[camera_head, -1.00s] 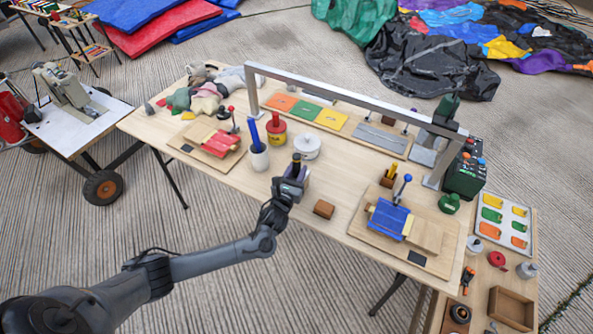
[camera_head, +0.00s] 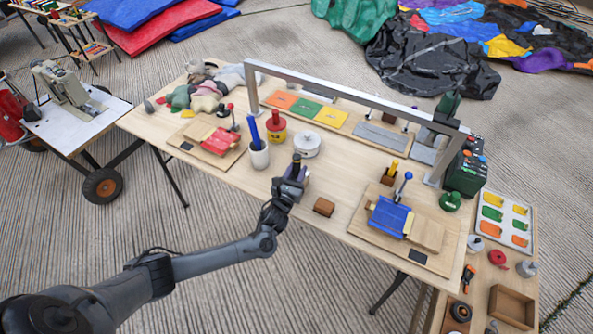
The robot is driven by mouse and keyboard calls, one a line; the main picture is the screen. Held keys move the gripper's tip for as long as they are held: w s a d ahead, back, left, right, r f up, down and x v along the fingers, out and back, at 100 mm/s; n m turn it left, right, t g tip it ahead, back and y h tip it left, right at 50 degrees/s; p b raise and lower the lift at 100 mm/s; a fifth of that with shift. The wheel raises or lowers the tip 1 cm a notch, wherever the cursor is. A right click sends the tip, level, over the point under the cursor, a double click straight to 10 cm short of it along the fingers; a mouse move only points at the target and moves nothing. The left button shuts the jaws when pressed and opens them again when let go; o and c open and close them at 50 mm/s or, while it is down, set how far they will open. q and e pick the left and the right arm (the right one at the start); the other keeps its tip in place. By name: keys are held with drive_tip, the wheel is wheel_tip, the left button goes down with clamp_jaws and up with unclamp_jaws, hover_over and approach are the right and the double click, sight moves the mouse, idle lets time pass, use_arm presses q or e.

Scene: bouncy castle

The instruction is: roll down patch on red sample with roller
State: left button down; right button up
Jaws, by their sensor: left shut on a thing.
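The red sample (camera_head: 222,141) lies on a wooden board (camera_head: 190,148) at the table's left, beside a red-knobbed lever. A patch on it is too small to make out. My left gripper (camera_head: 293,180) is at the table's front middle, right of and nearer than the red sample. It is shut on an upright thing with a dark top (camera_head: 297,159), apparently the roller. My fingers hide its lower part, so I cannot tell whether it touches the table. My right gripper is not in view.
Close behind my left gripper stand a white cup (camera_head: 259,156) with a blue handle, a red-topped yellow can (camera_head: 276,128) and a white pot (camera_head: 306,145). A brown block (camera_head: 324,207) lies to its right. A blue sample (camera_head: 389,217) is further right. A metal rail (camera_head: 350,95) spans the back.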

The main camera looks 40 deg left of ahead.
sight(296, 157)
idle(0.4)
use_arm(q)
unclamp_jaws()
drive_tip(key=shift+f, duration=0.1)
idle(0.3)
drive_tip(key=shift+r, duration=0.25)
wheel_tip(296, 157, up, 8)
drive_tip(key=p, duration=0.9)
drive_tip(key=shift+f, duration=0.2)
